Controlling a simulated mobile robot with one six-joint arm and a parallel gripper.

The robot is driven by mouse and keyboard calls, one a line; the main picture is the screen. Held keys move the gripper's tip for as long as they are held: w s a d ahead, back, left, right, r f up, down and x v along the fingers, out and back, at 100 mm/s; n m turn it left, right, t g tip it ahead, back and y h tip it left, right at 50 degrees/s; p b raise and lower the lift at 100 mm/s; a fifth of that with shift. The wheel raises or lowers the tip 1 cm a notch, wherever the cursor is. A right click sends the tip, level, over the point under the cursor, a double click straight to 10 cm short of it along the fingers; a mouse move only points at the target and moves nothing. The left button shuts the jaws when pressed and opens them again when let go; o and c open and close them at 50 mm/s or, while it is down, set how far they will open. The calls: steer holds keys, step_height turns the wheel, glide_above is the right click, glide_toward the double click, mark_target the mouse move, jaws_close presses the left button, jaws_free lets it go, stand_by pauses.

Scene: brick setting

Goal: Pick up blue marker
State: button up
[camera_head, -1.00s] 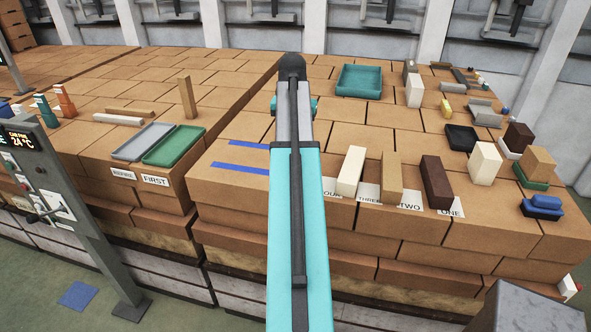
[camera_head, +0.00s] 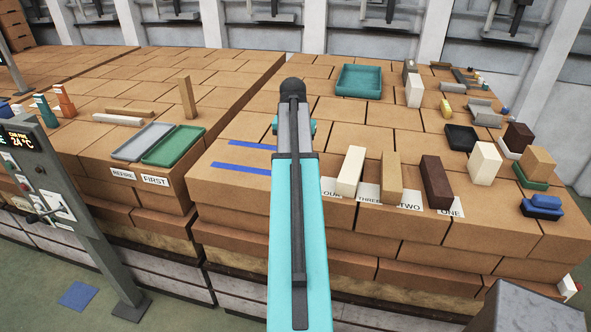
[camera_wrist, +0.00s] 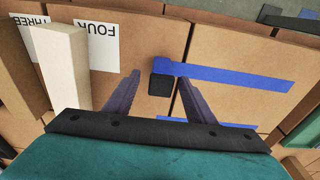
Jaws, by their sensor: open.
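In the wrist view, a small upright block with a black end and a blue part, probably the blue marker (camera_wrist: 159,86), stands between the fingers of my gripper (camera_wrist: 159,75). The fingers are open on either side of it, with a gap visible on both sides. Blue strips (camera_wrist: 235,77) lie flat on the bricks beside it. In the head view the strips (camera_head: 241,168) show left of my arm, and my arm hides the block and the fingers.
A cream block (camera_wrist: 66,65) stands left of my gripper in the wrist view, near the FOUR label (camera_wrist: 97,50). In the head view, a tan block (camera_head: 391,178) and a dark brown block (camera_head: 436,181) stand further right. A green tray (camera_head: 174,145) lies left, a teal tray (camera_head: 359,80) behind.

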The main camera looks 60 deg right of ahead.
steer(key=shift+w+d+f+b, duration=0.15)
steer(key=shift+f+b, duration=0.5)
steer(key=shift+f, duration=0.65)
steer(key=shift+w+d+f+b, duration=0.15)
steer(key=shift+f+b, duration=0.5)
steer(key=shift+f, duration=0.65)
steer(key=c, duration=1.1)
steer(key=shift+r, duration=0.2)
steer(key=shift+r+p, duration=1.1)
steer(key=shift+r, duration=0.35)
steer(key=s+a, duration=0.3)
steer(key=s, duration=0.1)
steer(key=s+a+r, duration=0.1)
steer(key=s+a, duration=0.2)
steer(key=s, duration=0.2)
steer(key=s+a, duration=0.3)
steer(key=s, duration=0.1)
steer(key=shift+s+r, duration=0.15)
steer(key=shift+r, duration=0.25)
